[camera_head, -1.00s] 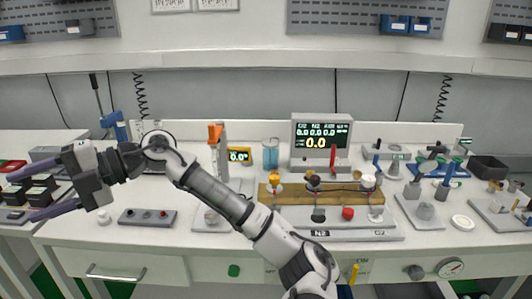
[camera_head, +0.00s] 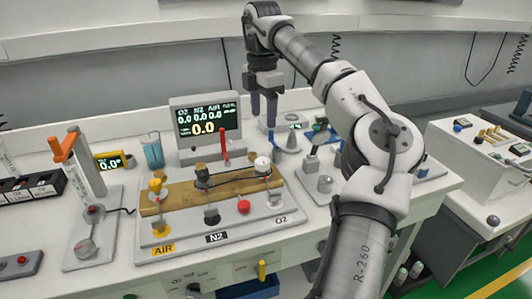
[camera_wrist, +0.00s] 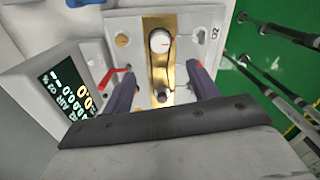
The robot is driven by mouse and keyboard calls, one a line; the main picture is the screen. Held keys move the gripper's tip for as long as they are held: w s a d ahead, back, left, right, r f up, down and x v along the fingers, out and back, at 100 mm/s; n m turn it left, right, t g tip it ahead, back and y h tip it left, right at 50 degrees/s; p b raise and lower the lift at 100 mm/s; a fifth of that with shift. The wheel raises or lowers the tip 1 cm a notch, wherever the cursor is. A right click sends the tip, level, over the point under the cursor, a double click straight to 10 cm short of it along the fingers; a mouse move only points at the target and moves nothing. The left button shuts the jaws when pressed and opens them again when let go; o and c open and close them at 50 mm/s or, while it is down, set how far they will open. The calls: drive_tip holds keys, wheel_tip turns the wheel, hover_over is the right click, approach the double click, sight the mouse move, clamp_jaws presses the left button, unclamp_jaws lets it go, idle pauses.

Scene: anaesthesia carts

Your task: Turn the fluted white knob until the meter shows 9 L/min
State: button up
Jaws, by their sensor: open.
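The white knob (camera_head: 262,166) stands at the O2 end of the flow block (camera_head: 180,235), right of a black knob (camera_head: 203,176) and a yellow knob (camera_head: 156,188). The white knob also shows in the wrist view (camera_wrist: 160,40), with a small red mark on top. The meter (camera_head: 208,119) behind the block reads 0.0 for O2, N2 and AIR, with a large yellow 0.0. My gripper (camera_head: 263,119) points down, open and empty, above and behind the white knob, apart from it. In the wrist view its purple fingers (camera_wrist: 161,70) lie on either side below the knob.
A red lever (camera_head: 225,146) stands upright behind the block, close to the knobs. A black cord runs between the knobs. A stand with an orange top (camera_head: 70,142) is at the left. Metal fittings (camera_head: 324,182) stand right of the block.

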sight(262, 161)
wheel_tip(262, 161, down, 13)
drive_tip(key=shift+a+f+p, duration=0.1)
drive_tip(key=shift+a+p, duration=0.05)
drive_tip(key=shift+p, duration=0.55)
drive_tip(key=c, duration=1)
